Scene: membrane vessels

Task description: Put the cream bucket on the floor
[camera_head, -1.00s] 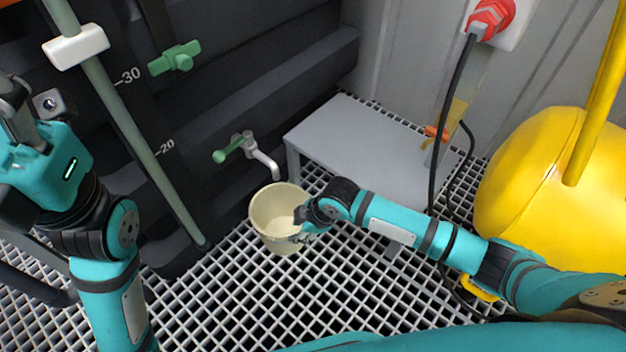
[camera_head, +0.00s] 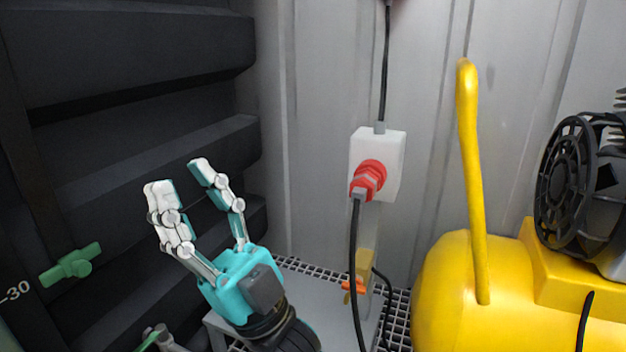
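My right gripper (camera_head: 179,177) is raised in front of the dark ribbed tank, its fingers pointing up and spread apart, with nothing between them. The cream bucket is not in view now; a second ago it was at my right gripper, below the tap. I cannot tell where the bucket stands now. The grating floor (camera_head: 398,318) shows only in small patches around the low grey table. My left gripper is out of view.
A low grey table (camera_head: 325,302) stands behind my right wrist. A green valve handle (camera_head: 72,265) is on the tank (camera_head: 150,100) at left. A red plug (camera_head: 368,178) with a hanging cable is on the wall. A yellow compressor (camera_head: 455,300) fills the right.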

